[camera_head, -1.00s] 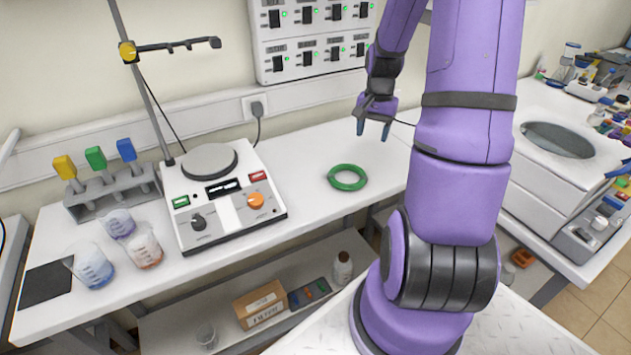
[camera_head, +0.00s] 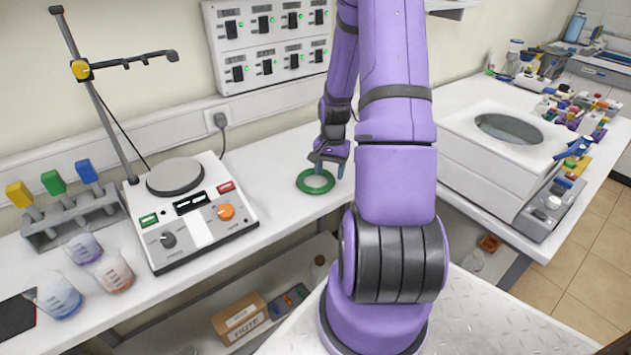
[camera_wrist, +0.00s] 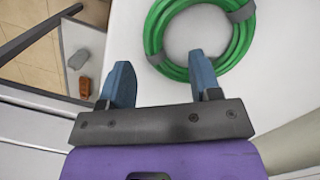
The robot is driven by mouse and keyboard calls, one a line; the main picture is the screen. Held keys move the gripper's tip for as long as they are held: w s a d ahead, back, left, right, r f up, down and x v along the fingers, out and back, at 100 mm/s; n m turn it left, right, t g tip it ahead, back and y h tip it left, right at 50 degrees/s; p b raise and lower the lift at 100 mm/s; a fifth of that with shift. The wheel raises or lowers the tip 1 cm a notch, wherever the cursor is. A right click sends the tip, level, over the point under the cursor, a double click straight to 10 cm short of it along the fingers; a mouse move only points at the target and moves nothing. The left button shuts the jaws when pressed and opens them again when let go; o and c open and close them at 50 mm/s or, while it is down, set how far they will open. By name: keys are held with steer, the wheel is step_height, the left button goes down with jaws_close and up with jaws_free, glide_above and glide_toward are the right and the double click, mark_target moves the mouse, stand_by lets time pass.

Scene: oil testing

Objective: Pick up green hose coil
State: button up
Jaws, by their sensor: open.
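The green hose coil (camera_head: 301,182) lies flat on the white bench, right of the hotplate device. My gripper (camera_head: 328,170) is close above it, at the coil's right side in the head view. In the wrist view the coil (camera_wrist: 153,38) shows large at the top, with grey bands around it. My gripper (camera_wrist: 163,85) is open there, with two blue fingers and nothing between them. The right finger overlaps the coil's lower edge in the picture; the left finger is left of the coil, near the bench edge. I cannot tell whether a finger touches the coil.
A hotplate device (camera_head: 205,232) stands left of the coil, with beakers (camera_head: 60,297) and a rack of colored-handled tools (camera_head: 70,218) further left. A white unit with a round basin (camera_head: 500,150) is at the right. The bench's front edge (camera_head: 270,228) is near the coil.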

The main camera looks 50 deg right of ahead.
mark_target(330, 181)
steer(key=shift+s+a+f, duration=0.1)
steer(key=shift+f, duration=0.7)
steer(key=shift+s+a+f, duration=0.1)
steer(key=shift+f, duration=0.7)
steer(key=c, duration=1)
steer(key=shift+c, duration=0.2)
steer(key=shift+r, duration=0.15)
